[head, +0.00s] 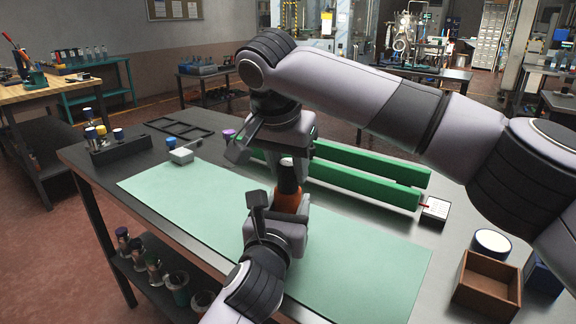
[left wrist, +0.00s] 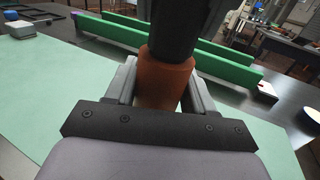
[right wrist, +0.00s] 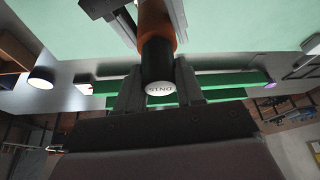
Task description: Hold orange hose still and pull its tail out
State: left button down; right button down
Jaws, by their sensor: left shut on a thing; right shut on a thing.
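The orange hose (head: 288,202) stands roughly upright above the green mat, with a black tail (head: 289,178) at its upper end. My left gripper (left wrist: 163,85) is shut on the orange part, one finger on each side. My right gripper (right wrist: 159,80) comes from above and is shut around the black tail. In the right wrist view the tail (right wrist: 158,62) ends in a white face with dark lettering, between the fingers. The orange part also shows there (right wrist: 155,20), with the left gripper near it. In the head view the right gripper partly hides the tail's top.
The green mat (head: 350,268) covers the table's front. Two green bars (head: 365,178) lie behind the grippers. A brown open box (head: 487,287) and a white-topped round thing (head: 491,242) stand at right. A black rack (head: 120,150) stands at left.

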pick_arm(q)
jog(key=shift+d+f, duration=0.1)
jog(key=shift+f, duration=0.35)
pick_arm(e)
jog(key=shift+r, duration=1.05)
jog(key=shift+d+r, duration=0.1)
jog(key=shift+r, duration=4.05)
pick_arm(q)
jog(key=shift+c, duration=1.6)
grip_release()
jog(key=shift+r, duration=0.15)
jog(key=shift+s+r, duration=0.1)
